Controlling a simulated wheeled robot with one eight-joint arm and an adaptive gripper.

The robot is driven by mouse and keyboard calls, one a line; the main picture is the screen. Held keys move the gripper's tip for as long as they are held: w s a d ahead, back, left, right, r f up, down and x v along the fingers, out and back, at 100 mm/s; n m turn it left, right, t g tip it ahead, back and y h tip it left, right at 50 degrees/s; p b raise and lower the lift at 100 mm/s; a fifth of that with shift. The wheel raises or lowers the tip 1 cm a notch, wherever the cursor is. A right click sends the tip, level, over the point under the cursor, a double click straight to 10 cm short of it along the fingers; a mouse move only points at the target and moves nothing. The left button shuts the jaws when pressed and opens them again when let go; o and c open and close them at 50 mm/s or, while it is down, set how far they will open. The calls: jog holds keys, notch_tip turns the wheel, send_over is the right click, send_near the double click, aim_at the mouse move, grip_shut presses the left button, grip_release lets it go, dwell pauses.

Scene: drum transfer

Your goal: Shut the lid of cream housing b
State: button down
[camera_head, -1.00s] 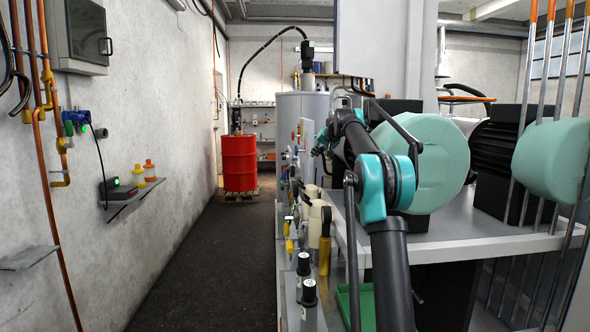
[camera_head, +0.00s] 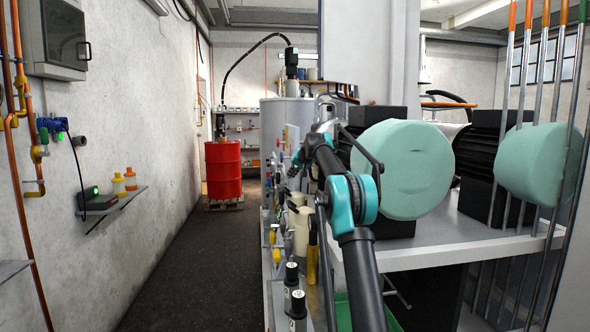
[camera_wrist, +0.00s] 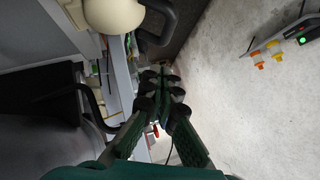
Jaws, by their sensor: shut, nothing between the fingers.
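Cream rounded bodies (camera_head: 301,232) stand low beside the bench in the head view, partly behind my arm. A cream rounded body (camera_wrist: 112,13) with a black curved handle shows at the top of the wrist view, cut by the edge. I cannot tell which of these is cream housing b, or make out its lid. My gripper (camera_wrist: 160,92) is shut and empty in the wrist view, apart from the cream body in that picture. In the head view my arm reaches away along the bench and its end is small and hard to make out.
A red drum (camera_head: 223,170) stands on a pallet down the aisle. The aisle floor (camera_head: 180,260) is clear. Large mint-green rounded blocks (camera_head: 402,170) sit right of my arm above the grey bench (camera_head: 450,252). A wall shelf (camera_head: 113,203) holds small yellow bottles.

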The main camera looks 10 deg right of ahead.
aim_at(283, 187)
jog(key=shift+a+f, duration=0.3)
jog(key=shift+f, duration=0.45)
jog(key=shift+a+f+n+h, duration=0.3)
jog(key=shift+a+f+h, duration=0.3)
jog(key=shift+a+f, duration=0.65)
jog(key=shift+s, duration=0.1)
